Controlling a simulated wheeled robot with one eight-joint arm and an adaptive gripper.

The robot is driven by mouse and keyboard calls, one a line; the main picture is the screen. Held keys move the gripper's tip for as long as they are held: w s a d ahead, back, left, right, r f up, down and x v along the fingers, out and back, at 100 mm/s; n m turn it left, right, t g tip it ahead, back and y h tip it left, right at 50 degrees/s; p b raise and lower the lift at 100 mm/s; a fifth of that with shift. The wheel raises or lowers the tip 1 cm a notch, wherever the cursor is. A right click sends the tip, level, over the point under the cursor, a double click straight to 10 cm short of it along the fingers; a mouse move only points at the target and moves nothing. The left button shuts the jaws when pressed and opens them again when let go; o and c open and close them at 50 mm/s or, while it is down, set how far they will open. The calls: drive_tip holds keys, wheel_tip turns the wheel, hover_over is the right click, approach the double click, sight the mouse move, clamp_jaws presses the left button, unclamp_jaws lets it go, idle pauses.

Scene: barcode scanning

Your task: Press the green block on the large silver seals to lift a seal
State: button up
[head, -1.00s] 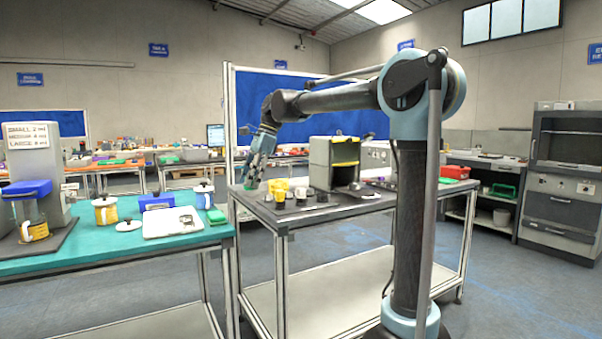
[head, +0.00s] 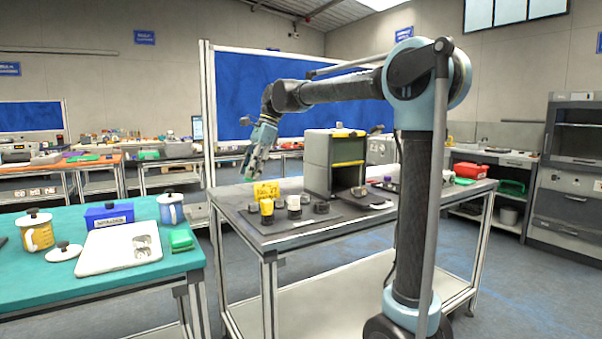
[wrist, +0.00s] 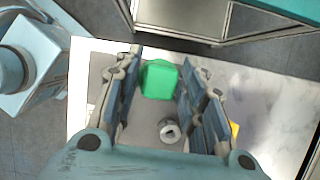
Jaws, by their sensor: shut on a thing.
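My gripper (wrist: 160,75) is shut on a green block (wrist: 158,80), which sits between the fingertips in the wrist view. A small round silver piece with a dark centre (wrist: 169,130) shows between the fingers in the wrist view, apart from the block. I cannot tell whether it is one of the large silver seals.
The grey table (head: 300,240) holds a yellow box (head: 266,190), small cups (head: 293,206) and a grey machine (head: 321,163). At left, a teal table (head: 60,285) carries a white tray (head: 100,258), a blue box (head: 110,215) and another green item (head: 181,240). A floor gap separates the tables.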

drive_tip(key=shift+w+a, duration=0.1)
drive_tip(key=shift+w, duration=0.1)
drive_tip(key=shift+w, duration=0.1)
drive_tip(key=w+d+f+m+t, duration=0.2)
drive_tip(key=w+d+m, duration=0.4)
drive_tip(key=w+d, duration=0.2)
drive_tip(key=w+d+f+m+t, duration=0.2)
drive_tip(key=w+d+m, duration=0.3)
drive_tip(key=w+d, duration=0.4)
drive_tip(key=shift+m, duration=0.3)
drive_tip(key=shift+s+a+f, duration=0.1)
drive_tip(key=shift+f, duration=1.1)
drive_tip(key=shift+s+a+f, duration=0.1)
drive_tip(key=shift+f, duration=1.05)
drive_tip(key=shift+o, duration=1)
drive_tip(key=c, duration=0.3)
